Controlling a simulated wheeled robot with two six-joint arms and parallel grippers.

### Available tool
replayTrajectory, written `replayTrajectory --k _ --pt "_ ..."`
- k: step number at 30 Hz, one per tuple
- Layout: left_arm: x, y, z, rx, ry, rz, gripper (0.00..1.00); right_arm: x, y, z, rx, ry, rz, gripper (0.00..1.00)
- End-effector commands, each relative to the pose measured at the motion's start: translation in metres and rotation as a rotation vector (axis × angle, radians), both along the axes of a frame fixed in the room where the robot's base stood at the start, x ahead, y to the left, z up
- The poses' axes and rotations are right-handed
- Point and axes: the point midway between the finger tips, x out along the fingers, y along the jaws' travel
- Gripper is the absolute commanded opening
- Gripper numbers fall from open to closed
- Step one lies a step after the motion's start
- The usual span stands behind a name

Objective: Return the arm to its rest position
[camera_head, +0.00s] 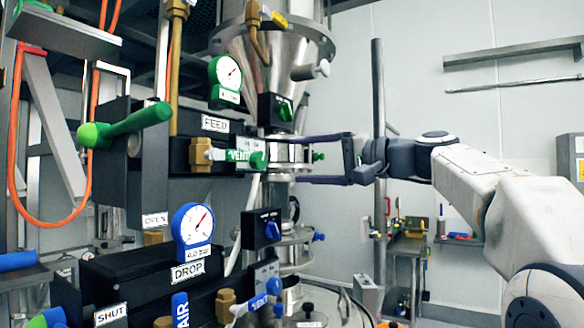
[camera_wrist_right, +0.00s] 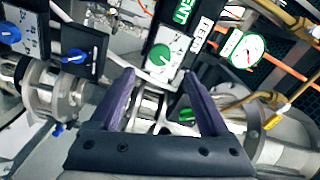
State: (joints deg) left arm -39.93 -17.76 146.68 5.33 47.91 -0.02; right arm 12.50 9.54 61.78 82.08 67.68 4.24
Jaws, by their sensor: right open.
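My right gripper (camera_head: 308,160) reaches in from the right in the camera_head view. Its two purple fingers are apart, one above the other, beside the steel column of the sifter below the feed hopper (camera_head: 262,70). In the wrist view the right gripper (camera_wrist_right: 158,82) is open, with no object clearly held between its fingers. A green knob (camera_wrist_right: 160,55) on a pale panel lies beyond the fingertips. Whether the fingers touch the column fittings cannot be told. My right arm is extended across the right half of the camera_head view. My left gripper is not in view.
Close to the gripper are the green VENT handle (camera_head: 258,160) and a black box with a green knob (camera_head: 275,108). A blue-knob box (camera_head: 262,228) sits lower. A vertical pole (camera_head: 378,90) stands behind. A small bench (camera_head: 408,246) stands further back.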

Motion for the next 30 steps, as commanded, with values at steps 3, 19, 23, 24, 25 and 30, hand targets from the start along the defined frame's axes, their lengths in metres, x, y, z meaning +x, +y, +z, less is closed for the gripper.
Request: replayTrajectory --k 3,19,23,24,25,30 --pt "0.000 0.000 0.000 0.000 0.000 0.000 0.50 -0.001 -0.002 0.000 0.000 0.000 -0.001 0.80" --pt "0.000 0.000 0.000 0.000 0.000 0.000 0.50 0.011 -0.004 -0.029 -0.036 0.059 -0.039 0.80" --pt "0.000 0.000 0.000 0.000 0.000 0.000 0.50 0.030 -0.013 -0.103 -0.142 0.190 -0.123 0.80" --pt "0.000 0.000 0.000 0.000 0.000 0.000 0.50 0.033 -0.017 -0.133 -0.190 0.238 -0.152 0.80" --pt "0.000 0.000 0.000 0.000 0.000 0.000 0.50 0.034 -0.020 -0.156 -0.230 0.273 -0.171 0.80" --pt "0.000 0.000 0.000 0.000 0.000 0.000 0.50 0.017 -0.040 -0.284 -0.490 0.442 -0.245 0.80"
